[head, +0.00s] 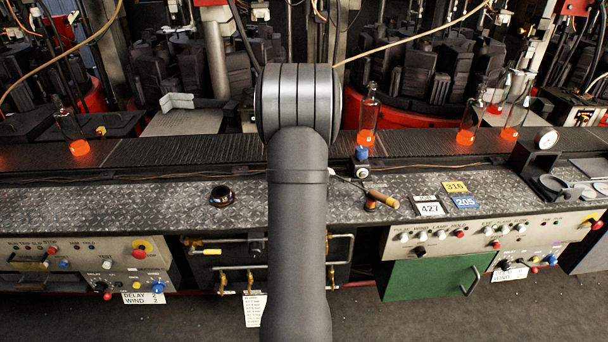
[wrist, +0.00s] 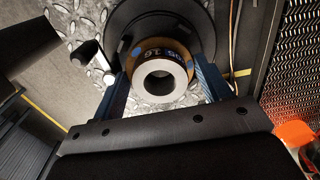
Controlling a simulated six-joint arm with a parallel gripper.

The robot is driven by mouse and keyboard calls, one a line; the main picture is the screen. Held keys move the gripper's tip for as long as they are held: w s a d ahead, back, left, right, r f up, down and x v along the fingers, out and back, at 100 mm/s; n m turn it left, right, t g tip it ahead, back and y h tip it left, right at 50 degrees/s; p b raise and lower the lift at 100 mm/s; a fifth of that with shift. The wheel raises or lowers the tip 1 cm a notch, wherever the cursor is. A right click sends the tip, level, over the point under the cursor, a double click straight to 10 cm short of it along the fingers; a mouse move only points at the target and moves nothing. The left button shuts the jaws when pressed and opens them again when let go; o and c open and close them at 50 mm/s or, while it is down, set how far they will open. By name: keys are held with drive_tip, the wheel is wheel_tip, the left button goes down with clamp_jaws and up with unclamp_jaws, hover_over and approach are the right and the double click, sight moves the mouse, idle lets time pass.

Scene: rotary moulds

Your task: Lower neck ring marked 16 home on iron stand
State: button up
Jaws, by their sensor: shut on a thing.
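The neck ring (wrist: 180,78) is a pale grey ring with a round centre hole and a tan flange behind it. A dark band on it carries white characters that include 16. My gripper (wrist: 160,80) is shut on the ring, with one blue finger on each side. Behind the ring in the wrist view is a wide dark round plate (wrist: 200,25), which looks like the iron stand. I cannot tell whether the ring touches it. In the head view my arm covers the gripper and the ring.
A black knob with a pale rod (wrist: 90,52) lies left of the ring. On the tread-plate bench (head: 120,200) are a dark round piece (head: 222,195), a wooden-handled tool (head: 383,199) and number plates (head: 456,187). Hot-bottomed bottles (head: 368,115) stand on the belt behind.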

drive_tip(key=shift+f, duration=0.7)
idle(0.4)
drive_tip(key=o, duration=1.2)
drive_tip(key=shift+o, duration=0.3)
drive_tip(key=shift+s+f, duration=0.1)
drive_tip(key=shift+f, duration=0.05)
wheel_tip(320, 180, up, 18)
drive_tip(key=shift+f, duration=0.15)
wheel_tip(320, 180, up, 7)
